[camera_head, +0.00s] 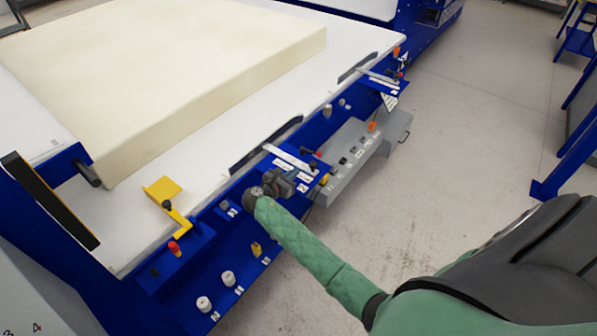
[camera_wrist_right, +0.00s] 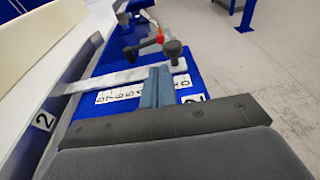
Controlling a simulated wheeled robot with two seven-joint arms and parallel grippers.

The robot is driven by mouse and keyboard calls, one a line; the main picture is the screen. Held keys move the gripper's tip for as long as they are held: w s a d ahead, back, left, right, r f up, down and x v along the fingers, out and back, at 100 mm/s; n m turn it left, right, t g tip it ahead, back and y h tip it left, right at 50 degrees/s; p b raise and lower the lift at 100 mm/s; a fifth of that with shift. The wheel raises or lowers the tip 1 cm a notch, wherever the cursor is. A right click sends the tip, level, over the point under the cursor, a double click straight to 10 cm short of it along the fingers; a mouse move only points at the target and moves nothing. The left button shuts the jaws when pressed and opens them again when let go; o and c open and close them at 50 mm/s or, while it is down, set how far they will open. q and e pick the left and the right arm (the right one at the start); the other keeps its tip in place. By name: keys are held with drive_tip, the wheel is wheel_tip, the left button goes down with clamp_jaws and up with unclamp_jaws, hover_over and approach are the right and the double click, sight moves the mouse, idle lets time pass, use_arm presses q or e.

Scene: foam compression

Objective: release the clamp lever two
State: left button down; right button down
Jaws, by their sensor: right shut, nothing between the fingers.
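Clamp lever two, with a red grip and a black round knob, shows in the right wrist view (camera_wrist_right: 158,38) just beyond my fingers. In the head view its clamp (camera_head: 316,166) sits on the blue side rail, beside a metal ruler strip. My right gripper (camera_head: 287,182) is at the near side of this clamp, shut and empty. In the right wrist view its fingers (camera_wrist_right: 157,88) are together over the blue plate with the number labels, below the knob. Whether they touch the lever, I cannot tell. My left gripper is not in view.
A cream foam block (camera_head: 190,75) lies on the white table (camera_head: 285,80). A second clamp (camera_head: 398,62) is farther along the rail. A grey control box (camera_head: 362,150) hangs below it. A yellow bracket (camera_head: 165,192) and white knobs (camera_head: 228,277) are nearer.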

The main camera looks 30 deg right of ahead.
drive_tip(key=shift+s+a+r, duration=0.1)
drive_tip(key=shift+s+a, duration=0.25)
drive_tip(key=shift+a, duration=0.15)
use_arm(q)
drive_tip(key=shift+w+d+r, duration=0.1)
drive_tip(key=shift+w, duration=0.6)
use_arm(e)
drive_tip(key=shift+a, duration=0.1)
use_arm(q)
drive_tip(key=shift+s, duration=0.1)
